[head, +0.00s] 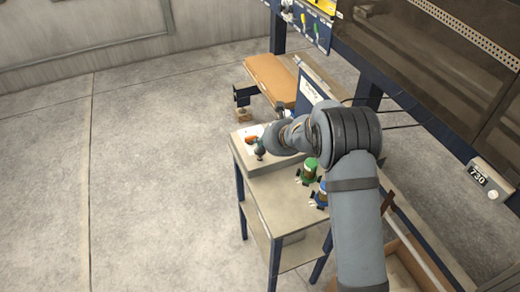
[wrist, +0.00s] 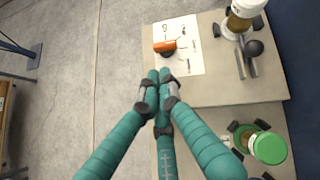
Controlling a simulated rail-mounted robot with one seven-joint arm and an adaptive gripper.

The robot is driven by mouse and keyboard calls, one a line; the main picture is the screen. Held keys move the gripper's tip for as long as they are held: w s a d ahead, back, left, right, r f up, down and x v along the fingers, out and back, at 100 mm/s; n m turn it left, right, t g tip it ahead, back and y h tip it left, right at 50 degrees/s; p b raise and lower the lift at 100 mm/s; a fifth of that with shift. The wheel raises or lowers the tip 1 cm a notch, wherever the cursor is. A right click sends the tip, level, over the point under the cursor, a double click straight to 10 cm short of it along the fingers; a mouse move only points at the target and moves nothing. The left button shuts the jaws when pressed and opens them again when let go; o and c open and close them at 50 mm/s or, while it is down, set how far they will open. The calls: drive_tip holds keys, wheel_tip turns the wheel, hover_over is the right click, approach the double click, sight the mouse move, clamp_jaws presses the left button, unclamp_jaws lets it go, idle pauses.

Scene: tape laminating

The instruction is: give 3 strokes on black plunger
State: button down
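My gripper (wrist: 159,75) has teal fingers with dark grey joints. In the wrist view its fingertips are together with nothing visible between them. They are just below an orange piece with a dark base (wrist: 165,46), which lies on a white printed sheet (wrist: 186,60); I cannot tell whether they touch it. A round black knob (wrist: 254,47) with grey bars is to the right, apart from the fingers. I cannot tell for sure which black part is the plunger. In the head view my arm hides much of the bench, and the orange piece (head: 252,140) shows at its left end.
An amber bottle (wrist: 238,22) stands at the upper right. A green-capped container (wrist: 268,147) stands on a lower level to the right. The bench (head: 288,210) has a bare front part. A brown board (head: 271,78) lies behind. Open floor is to the left.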

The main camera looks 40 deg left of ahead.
sight(260, 150)
drive_tip(key=shift+f, duration=0.2)
drive_tip(key=shift+f+b, duration=0.25)
drive_tip(key=shift+b, duration=0.25)
drive_tip(key=shift+d+f+b, duration=0.1)
drive_tip(key=shift+f+b, duration=1.25)
drive_tip(key=shift+b, duration=0.1)
idle(1.3)
drive_tip(key=shift+r, duration=0.1)
drive_tip(key=shift+r+p, duration=1.3)
drive_tip(key=shift+r, duration=0.35)
drive_tip(key=shift+r, duration=0.15)
wheel_tip(260, 150, up, 5)
drive_tip(key=p, duration=0.4)
drive_tip(key=shift+f, duration=0.2)
